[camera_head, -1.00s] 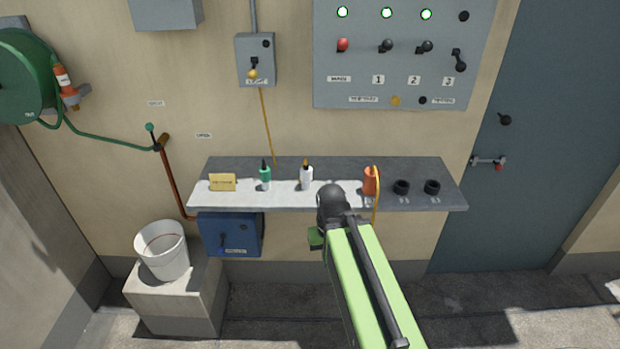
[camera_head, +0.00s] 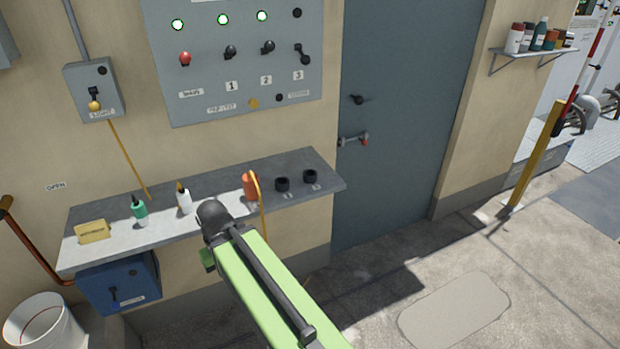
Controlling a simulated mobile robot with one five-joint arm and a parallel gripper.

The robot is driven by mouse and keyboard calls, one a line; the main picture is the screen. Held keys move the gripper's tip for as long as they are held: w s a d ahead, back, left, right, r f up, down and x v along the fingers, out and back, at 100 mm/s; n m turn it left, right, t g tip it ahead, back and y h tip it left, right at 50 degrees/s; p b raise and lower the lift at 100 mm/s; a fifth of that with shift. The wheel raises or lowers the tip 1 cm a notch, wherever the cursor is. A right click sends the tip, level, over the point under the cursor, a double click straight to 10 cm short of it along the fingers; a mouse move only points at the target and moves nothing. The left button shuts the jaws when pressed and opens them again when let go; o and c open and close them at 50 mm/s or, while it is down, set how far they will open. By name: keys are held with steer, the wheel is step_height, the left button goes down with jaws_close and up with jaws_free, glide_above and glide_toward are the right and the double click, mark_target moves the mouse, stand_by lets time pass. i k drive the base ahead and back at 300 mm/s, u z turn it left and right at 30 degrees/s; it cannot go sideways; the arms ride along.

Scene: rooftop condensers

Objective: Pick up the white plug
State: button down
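The white plug (camera_head: 184,200) stands upright on the grey wall shelf (camera_head: 225,192), with a yellowish tip on top. A green plug (camera_head: 138,210) stands to its left, and an orange plug (camera_head: 249,187) with a yellow cord stands to its right. My green arm reaches up from the bottom of the view and ends in a dark rounded part just in front of the shelf, right of the white plug. The gripper's fingers are hidden, so I cannot tell whether they are open or shut.
A yellow tag (camera_head: 93,231) and two black sockets (camera_head: 296,181) are also on the shelf. A blue box (camera_head: 120,285) hangs below it, near a white bucket (camera_head: 42,325). A switch panel (camera_head: 235,60) is above. Open floor (camera_head: 400,270) lies to the right, before the blue-grey door (camera_head: 405,120).

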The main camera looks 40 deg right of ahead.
mark_target(183, 196)
steer(key=u, duration=0.45)
steer(key=k, duration=0.1)
steer(key=u, duration=3.3)
steer(key=k, duration=1.15)
steer(key=z, duration=1.7)
steer(key=i, duration=1)
